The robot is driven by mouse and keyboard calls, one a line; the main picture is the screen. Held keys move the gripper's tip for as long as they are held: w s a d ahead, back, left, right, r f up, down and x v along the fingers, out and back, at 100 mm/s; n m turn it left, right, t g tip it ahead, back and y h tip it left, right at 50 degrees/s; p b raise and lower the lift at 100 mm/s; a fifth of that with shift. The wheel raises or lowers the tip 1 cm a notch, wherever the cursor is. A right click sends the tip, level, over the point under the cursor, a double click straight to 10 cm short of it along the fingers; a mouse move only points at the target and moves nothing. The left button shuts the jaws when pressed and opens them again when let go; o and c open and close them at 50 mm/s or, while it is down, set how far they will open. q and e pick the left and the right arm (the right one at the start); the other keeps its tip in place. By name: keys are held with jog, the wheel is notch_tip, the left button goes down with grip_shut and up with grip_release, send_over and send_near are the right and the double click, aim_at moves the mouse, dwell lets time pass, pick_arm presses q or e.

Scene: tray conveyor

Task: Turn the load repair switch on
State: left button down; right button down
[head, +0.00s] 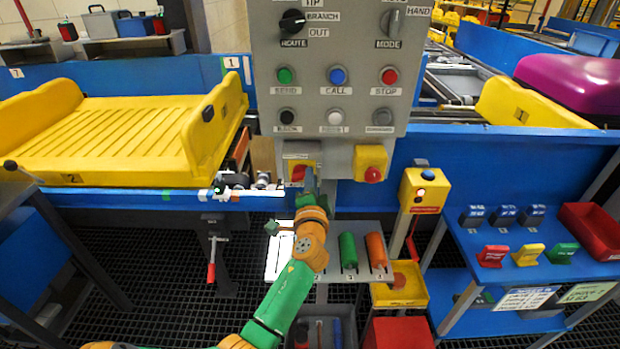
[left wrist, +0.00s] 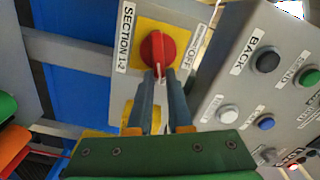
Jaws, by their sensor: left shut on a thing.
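A red rotary knob (left wrist: 157,50) sits on a yellow plate in the left wrist view. The labels beside it read "SECTION 1-2" and "OFF"; part of the second label is hard to read. In the head view this knob (head: 298,173) is below the grey control panel, partly behind my gripper. My left gripper (left wrist: 163,78) is shut on the knob, its fingers on either side of the grip; it shows in the head view too (head: 309,178). I can read no label saying load repair. My right gripper is not in view.
The grey panel (head: 330,102) above carries several buttons and two selectors. A yellow box with a red knob (head: 372,175) is just right of my gripper. A yellow tray (head: 110,140) lies at left. A shelf (head: 380,268) with coloured cylinders stands below.

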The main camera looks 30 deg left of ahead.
pick_arm(q)
jog(key=shift+f+m, duration=0.25)
jog(key=shift+m, duration=0.75)
jog(key=shift+f+m, duration=0.25)
jog(key=shift+m, duration=0.75)
jog(key=c, duration=0.8)
grip_release()
jog(key=shift+c, duration=0.2)
jog(key=v, duration=0.7)
